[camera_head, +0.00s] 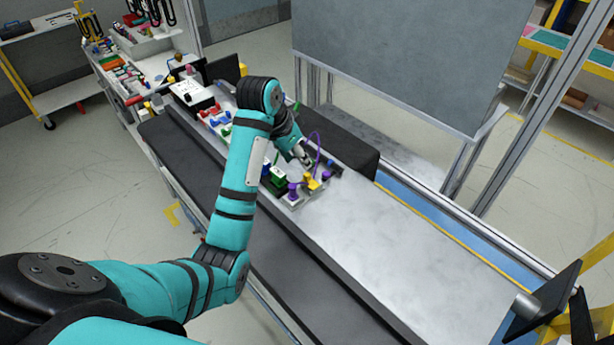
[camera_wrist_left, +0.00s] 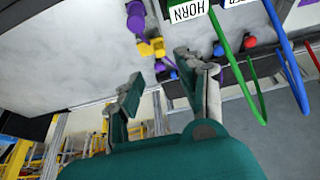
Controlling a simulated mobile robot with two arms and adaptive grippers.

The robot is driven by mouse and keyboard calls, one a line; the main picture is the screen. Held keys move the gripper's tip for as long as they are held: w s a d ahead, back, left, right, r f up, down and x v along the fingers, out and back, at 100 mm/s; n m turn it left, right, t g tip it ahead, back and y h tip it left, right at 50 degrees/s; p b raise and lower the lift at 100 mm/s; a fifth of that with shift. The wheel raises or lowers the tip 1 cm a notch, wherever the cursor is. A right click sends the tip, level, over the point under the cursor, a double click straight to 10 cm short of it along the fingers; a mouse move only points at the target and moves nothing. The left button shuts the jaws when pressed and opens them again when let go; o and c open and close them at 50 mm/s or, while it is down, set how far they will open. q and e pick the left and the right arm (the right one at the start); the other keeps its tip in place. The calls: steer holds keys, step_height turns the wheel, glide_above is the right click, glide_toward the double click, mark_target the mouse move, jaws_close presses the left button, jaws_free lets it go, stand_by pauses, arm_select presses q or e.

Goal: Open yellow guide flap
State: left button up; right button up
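The yellow guide flap (camera_head: 313,184) sits on the dashboard module, beside purple parts, in the middle of the head view. In the left wrist view the yellow piece (camera_wrist_left: 150,47) lies just beyond my fingertips, with a purple part next to it. My left gripper (camera_head: 304,160) is above and behind the yellow piece in the head view. In the left wrist view the fingers of my left gripper (camera_wrist_left: 160,70) are apart with nothing between them. They appear clear of the yellow piece. My right gripper is not visible.
A purple cable (camera_head: 316,148) arches beside the gripper. The grey worktop (camera_head: 400,250) to the right is clear. A dark panel (camera_head: 545,300) stands at bottom right.

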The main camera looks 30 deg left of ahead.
mark_target(307, 174)
arm_select(q)
steer(key=p+x, duration=0.1)
steer(key=x, duration=0.4)
steer(key=shift+f, duration=0.15)
steer(key=shift+p+x, duration=0.45)
steer(key=shift+x, duration=0.8)
steer(key=shift+w+f, duration=0.1)
steer(key=shift+f, duration=0.1)
steer(key=shift+c, duration=0.2)
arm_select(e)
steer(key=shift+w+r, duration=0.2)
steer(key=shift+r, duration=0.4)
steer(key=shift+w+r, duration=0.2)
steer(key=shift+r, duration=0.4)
arm_select(q)
jaws_close()
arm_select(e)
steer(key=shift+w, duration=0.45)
